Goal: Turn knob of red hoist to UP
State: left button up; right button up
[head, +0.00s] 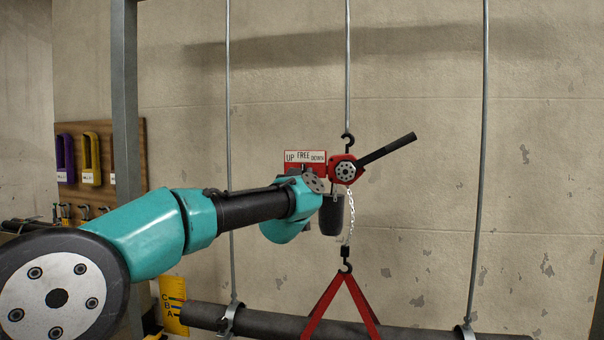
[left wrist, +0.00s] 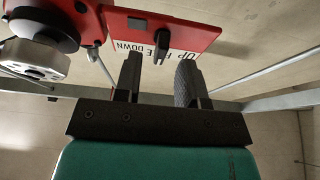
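The red hoist (head: 345,171) hangs from a black hook, its black lever pointing up and right. Its red plate with a white label (head: 305,156) reads UP, FREE, DOWN; the plate also shows in the left wrist view (left wrist: 192,32). The black knob (left wrist: 162,44) stands out from the plate by the middle word, FREE. My left gripper (left wrist: 160,76) is open, with its two dark fingers apart on either side of the knob's line. In the head view my wrist hides most of the knob and fingers. My right gripper is not in view.
A dark chain bag (head: 332,215) and a loose chain (head: 351,215) hang below the hoist, near my left wrist. Red slings (head: 322,305) hold a dark pipe (head: 410,332) below. Thin vertical rods (head: 480,170) stand either side. A tool board (head: 97,170) is at the left.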

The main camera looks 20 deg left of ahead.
aim_at(304, 170)
pick_arm(q)
jog(key=shift+x, duration=1.1)
grip_shut()
